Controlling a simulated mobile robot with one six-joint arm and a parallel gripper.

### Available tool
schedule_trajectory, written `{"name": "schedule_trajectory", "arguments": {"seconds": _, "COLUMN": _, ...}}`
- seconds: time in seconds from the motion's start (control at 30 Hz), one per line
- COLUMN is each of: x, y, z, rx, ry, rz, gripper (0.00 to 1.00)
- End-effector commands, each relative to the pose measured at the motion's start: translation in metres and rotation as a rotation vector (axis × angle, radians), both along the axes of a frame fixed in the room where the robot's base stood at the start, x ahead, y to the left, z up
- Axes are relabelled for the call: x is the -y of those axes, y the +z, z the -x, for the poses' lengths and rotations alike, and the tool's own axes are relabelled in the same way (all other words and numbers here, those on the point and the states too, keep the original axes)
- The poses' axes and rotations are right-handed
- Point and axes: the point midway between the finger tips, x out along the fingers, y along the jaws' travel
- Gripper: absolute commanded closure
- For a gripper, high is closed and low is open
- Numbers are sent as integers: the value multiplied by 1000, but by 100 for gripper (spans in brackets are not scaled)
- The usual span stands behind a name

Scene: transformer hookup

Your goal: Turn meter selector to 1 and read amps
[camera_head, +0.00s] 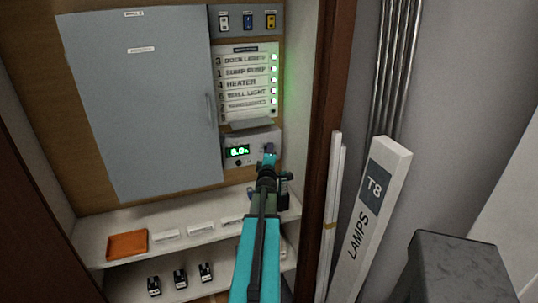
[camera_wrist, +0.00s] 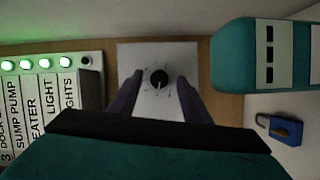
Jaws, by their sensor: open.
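The meter (camera_head: 228,163) is a pale box below the label list in the head view, with a lit green display (camera_head: 238,151). The display seems to read about 6.0 A, but the first digit is blurred. My gripper (camera_wrist: 158,84) is open, one finger on each side of the knob in the picture. I cannot tell whether the fingertips reach around it. In the head view my gripper (camera_head: 269,160) covers the meter's right part.
A label panel (camera_head: 245,85) with green lights is above the meter, a grey cabinet door (camera_head: 145,100) to its left. Below is a shelf (camera_head: 185,248) with an orange tray (camera_head: 127,244). The wrist view shows a teal slotted object (camera_wrist: 240,55) and a blue padlock (camera_wrist: 286,130).

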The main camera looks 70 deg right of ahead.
Motion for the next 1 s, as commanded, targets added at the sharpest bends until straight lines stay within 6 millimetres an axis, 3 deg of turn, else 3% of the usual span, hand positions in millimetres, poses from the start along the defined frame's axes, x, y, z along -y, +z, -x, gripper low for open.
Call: {"name": "schedule_trajectory", "arguments": {"seconds": 1.0, "x": -85, "y": 5, "z": 27, "rx": 0, "ry": 0, "rz": 0, "gripper": 56}}
